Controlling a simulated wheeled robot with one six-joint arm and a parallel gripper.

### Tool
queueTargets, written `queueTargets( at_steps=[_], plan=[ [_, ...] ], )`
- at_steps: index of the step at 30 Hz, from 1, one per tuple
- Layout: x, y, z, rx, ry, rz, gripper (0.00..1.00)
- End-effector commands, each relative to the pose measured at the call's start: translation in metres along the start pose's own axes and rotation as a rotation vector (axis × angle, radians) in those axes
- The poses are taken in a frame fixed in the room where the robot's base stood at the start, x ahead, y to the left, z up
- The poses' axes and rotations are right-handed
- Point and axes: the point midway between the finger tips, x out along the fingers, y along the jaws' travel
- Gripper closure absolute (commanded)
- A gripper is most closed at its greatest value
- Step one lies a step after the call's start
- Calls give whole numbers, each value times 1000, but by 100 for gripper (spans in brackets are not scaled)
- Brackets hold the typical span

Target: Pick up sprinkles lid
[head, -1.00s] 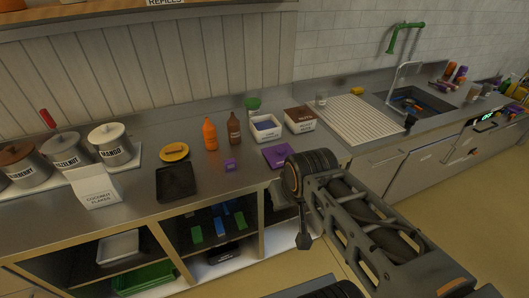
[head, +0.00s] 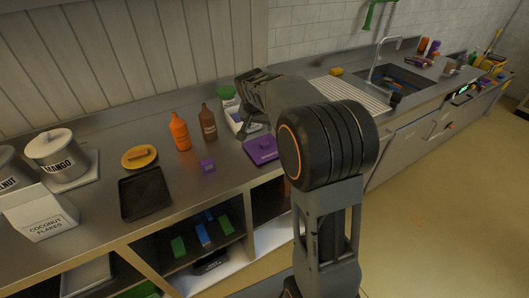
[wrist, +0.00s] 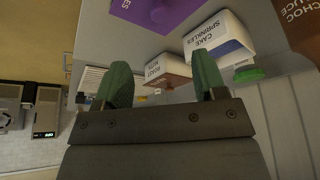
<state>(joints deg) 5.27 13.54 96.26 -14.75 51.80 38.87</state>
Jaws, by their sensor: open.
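A flat purple lid (head: 262,149) with a raised handle lies near the counter's front edge, right of the purple cube. In the wrist view, the purple lid (wrist: 190,10) is cut off by the top edge, and lettering ending in "ES" shows on it. A white box labelled "CAKE SPRINKLES" (wrist: 210,40) stands beyond it. My gripper (wrist: 165,82) is open, with nothing between its two green fingers. It is above the counter by the boxes, apart from the lid. In the head view, my arm hides most of the boxes behind the lid.
A purple cube (head: 208,165), orange bottle (head: 180,132), brown bottle (head: 208,122), yellow lid (head: 139,157) and black tray (head: 145,192) stand to the left. A ribbed drainer (head: 350,94) and sink (head: 395,78) are to the right. Open shelves lie below the counter.

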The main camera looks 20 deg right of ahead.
Motion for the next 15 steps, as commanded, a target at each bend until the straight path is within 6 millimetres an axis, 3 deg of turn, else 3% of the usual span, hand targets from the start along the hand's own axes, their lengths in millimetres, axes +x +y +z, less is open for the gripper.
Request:
queueTargets(
  at_steps=[9,15],
  plan=[
    [58,0,-7,27,-1,14,35],
    [86,0,-7,28,0,12,35]
  ],
)
